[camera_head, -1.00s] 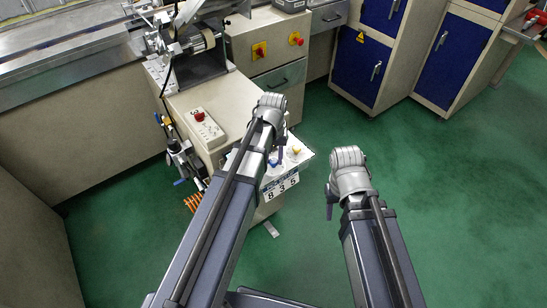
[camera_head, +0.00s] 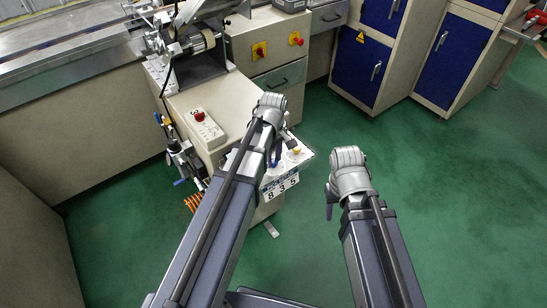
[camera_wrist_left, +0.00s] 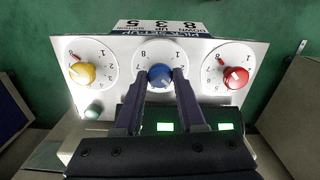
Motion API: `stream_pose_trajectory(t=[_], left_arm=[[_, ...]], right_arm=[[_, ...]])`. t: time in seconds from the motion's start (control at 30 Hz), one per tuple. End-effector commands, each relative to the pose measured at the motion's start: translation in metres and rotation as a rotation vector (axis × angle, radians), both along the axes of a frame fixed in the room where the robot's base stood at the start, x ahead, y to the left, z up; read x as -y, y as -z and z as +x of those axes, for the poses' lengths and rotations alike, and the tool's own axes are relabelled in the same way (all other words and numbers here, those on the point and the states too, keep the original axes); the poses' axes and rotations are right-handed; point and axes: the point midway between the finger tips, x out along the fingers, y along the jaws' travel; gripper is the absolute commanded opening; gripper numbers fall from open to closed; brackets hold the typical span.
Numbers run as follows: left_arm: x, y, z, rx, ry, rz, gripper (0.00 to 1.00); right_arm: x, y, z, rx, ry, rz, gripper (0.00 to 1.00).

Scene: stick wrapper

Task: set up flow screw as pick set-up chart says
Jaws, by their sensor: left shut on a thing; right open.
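A white panel (camera_wrist_left: 118,56) with three numbered dials shows in the left wrist view. It carries a yellow knob (camera_wrist_left: 82,73), a blue knob (camera_wrist_left: 160,75) and a red knob (camera_wrist_left: 236,77). My left gripper (camera_wrist_left: 161,80) is shut on the blue knob, a finger on each side. The chart (camera_wrist_left: 160,28), upside down in that view, reads 8, 3, 5 from its own left; it also shows in the head view (camera_head: 282,187). The yellow knob also shows there (camera_head: 297,150). My left gripper (camera_head: 276,158) partly covers the panel. My right gripper (camera_head: 329,208) is open, over the floor.
A green button (camera_wrist_left: 93,111) and lit green displays (camera_wrist_left: 225,126) sit near the dials. A box with a red button (camera_head: 205,127) lies on the machine bench. Blue-doored cabinets (camera_head: 368,55) stand at the back. The green floor (camera_head: 440,180) at right is clear.

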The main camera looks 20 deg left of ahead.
Motion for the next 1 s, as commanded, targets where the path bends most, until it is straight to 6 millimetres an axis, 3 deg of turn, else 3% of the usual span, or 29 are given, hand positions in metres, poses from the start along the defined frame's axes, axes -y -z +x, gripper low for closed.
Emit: stream_pose_trajectory(t=[0.33, 0.83, 0.87, 1.0], left_arm=[[0.0002, 0.0001, -0.0003, -0.001, -0.108, 0.000, 0.00], [0.0001, 0.0001, -0.0004, -0.001, -0.122, 0.000, 0.00], [0.0001, 0.0001, -0.0004, -0.001, -0.122, 0.000, 0.41], [0.0001, 0.0001, -0.0003, 0.000, -0.121, 0.000, 0.57]], right_arm=[[0.0000, 0.0001, 0.0000, 0.000, 0.000, 0.000, 0.50], [0.0000, 0.0001, 0.0000, 0.000, 0.000, 0.000, 0.50], [0.0000, 0.0001, 0.0000, 0.000, 0.000, 0.000, 0.50], [0.0000, 0.0001, 0.0000, 0.000, 0.000, 0.000, 0.50]])
